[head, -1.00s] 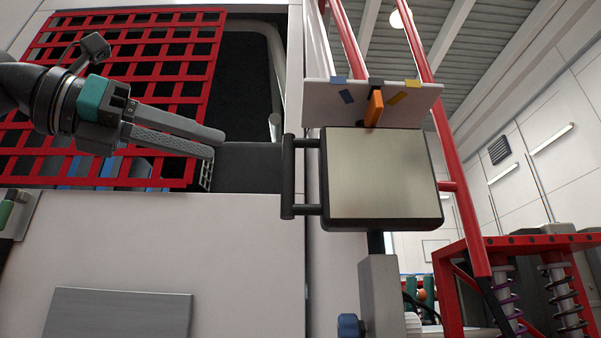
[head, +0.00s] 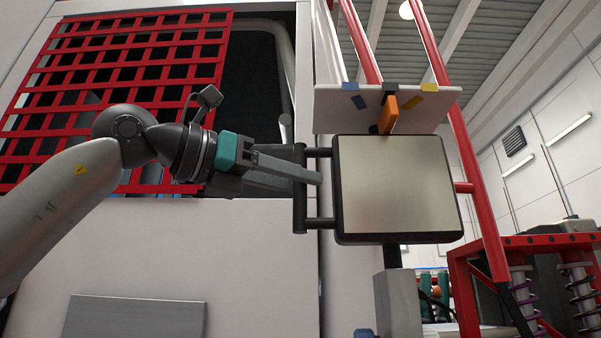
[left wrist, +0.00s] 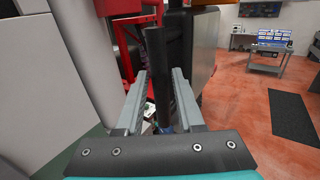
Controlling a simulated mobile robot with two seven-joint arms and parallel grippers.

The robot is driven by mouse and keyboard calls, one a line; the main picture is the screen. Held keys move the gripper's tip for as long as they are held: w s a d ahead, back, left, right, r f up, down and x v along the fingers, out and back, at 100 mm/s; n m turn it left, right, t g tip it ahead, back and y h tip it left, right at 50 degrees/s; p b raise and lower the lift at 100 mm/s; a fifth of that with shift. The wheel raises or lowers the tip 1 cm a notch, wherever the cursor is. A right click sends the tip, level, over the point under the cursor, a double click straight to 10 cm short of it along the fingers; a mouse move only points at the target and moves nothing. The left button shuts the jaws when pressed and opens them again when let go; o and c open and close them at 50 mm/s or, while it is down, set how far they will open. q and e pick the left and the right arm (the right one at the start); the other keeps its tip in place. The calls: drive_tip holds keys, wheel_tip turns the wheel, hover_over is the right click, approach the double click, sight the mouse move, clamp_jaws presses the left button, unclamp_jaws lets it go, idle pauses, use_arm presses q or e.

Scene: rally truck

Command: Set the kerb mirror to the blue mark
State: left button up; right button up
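The kerb mirror (head: 395,188) is a pale square plate in a dark frame, beside the truck's white body. Its dark upright bar (head: 299,215) joins the frame by two short rods. Above it, a white plate (head: 335,118) carries a blue mark (head: 353,95), a black mark (head: 390,87) and a yellow mark (head: 429,80). The orange pointer (head: 388,115) stands just below the black mark. My left gripper (head: 305,182) is at the upright bar. In the left wrist view, the bar (left wrist: 157,70) stands between the open fingers (left wrist: 157,90), with gaps showing. My right gripper is out of view.
A red grid (head: 110,70) covers the truck window behind my left arm. Red tubes (head: 455,110) rise behind the mirror, and a grey post (head: 398,305) stands below it. A red frame with springs (head: 540,255) is at the right.

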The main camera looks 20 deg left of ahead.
use_arm(q)
drive_tip(key=shift+w+d, duration=0.3)
drive_tip(key=shift+w, duration=0.1)
clamp_jaws()
idle(1.3)
